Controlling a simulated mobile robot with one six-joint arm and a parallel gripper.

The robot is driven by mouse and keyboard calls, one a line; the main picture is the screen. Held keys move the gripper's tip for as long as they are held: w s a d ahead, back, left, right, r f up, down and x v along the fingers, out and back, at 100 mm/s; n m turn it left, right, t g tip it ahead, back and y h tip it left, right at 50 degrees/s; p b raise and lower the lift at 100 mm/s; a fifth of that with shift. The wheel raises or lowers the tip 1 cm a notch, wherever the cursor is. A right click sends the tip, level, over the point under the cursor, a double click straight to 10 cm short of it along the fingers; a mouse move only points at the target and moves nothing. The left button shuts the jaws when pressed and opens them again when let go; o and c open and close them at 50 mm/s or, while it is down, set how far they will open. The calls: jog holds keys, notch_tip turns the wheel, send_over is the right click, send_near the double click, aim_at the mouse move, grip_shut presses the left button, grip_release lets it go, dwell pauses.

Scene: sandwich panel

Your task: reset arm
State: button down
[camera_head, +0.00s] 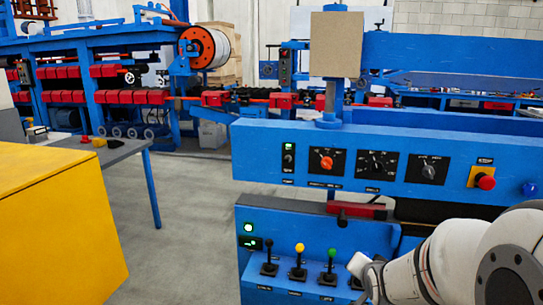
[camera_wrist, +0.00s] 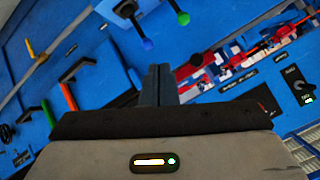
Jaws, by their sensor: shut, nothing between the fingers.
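My gripper (camera_wrist: 158,75) shows in the wrist view with its two dark fingers together and nothing between them. It is over a blue panel surface, and I cannot tell how far from it. In the head view my pale arm is at the lower right, in front of the blue machine (camera_head: 330,225). The arm's end is beside the row of levers, close to the green-knobbed lever (camera_head: 330,265); I cannot tell whether it touches anything. The gripper fingers are not clear in that view.
A yellow-knobbed lever (camera_head: 298,262) and a black-knobbed lever (camera_head: 269,258) stand left of the green one. A red emergency button (camera_head: 485,181) is on the upper panel. A yellow box (camera_head: 60,235) stands at left. Bare floor lies between it and the machine.

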jog(key=s+a+r+n+g+p, duration=0.4)
jog(key=s+r+p, duration=0.2)
jog(key=s+r, duration=0.2)
jog(key=s+a+r+n+g+y+p, duration=0.1)
jog(key=s+a+r+n+g+p, duration=0.2)
jog(key=s+r+p, duration=0.3)
jog(key=s+r+n, duration=0.1)
jog(key=s+r, duration=0.2)
jog(key=s, duration=0.3)
jog(key=shift+a+r+g, duration=0.25)
jog(key=shift+a+g, duration=0.1)
jog(key=shift+g, duration=0.05)
